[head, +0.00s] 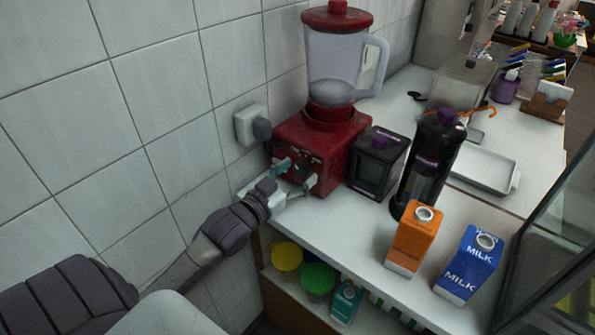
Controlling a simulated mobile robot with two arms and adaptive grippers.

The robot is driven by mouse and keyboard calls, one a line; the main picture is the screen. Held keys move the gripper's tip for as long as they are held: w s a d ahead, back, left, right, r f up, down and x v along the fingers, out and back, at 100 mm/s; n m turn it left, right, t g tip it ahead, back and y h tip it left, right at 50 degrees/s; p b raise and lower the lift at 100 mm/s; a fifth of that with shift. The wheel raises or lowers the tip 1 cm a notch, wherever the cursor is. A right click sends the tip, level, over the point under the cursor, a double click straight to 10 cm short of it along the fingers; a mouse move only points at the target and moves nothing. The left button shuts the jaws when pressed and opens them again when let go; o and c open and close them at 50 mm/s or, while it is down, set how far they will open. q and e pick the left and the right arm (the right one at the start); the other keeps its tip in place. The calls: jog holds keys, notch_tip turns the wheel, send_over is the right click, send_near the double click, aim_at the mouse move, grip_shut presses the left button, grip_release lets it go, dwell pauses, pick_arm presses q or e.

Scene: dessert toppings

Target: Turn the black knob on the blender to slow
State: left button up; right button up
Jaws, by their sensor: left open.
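The blender (322,130) stands on the white counter against the tiled wall, with a red base, a clear jug and a red lid. Its black knob (302,167) is on the front of the base, small and partly screened by my fingers. My left gripper (296,175) is open at the front of the base, with one finger on each side of the knob area. I cannot tell whether the fingers touch the knob. My right gripper is not in view.
A black container (378,162) and a tall dark dispenser (429,160) stand right of the blender. An orange carton (413,243) and a blue milk carton (468,267) stand near the counter's front edge. A wall socket (251,125) is left of the base. A grey tray (484,168) lies farther back.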

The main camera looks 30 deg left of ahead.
pick_arm(q)
jog(key=shift+w, duration=0.2)
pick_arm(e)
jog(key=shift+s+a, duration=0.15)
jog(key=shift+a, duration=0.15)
pick_arm(q)
jog(key=c, duration=1.1)
jog(key=shift+r+m+p, duration=0.1)
jog(key=shift+m+p, duration=0.9)
jog(key=shift+m, duration=0.5)
jog(key=shift+c, duration=0.2)
jog(key=m+p, duration=0.2)
jog(key=m, duration=0.2)
jog(key=shift+m, duration=0.3)
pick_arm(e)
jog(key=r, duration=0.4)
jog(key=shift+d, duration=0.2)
pick_arm(q)
jog(key=o, duration=1.1)
jog(key=shift+o, duration=0.2)
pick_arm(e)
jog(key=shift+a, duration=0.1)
pick_arm(q)
jog(key=shift+s, duration=0.1)
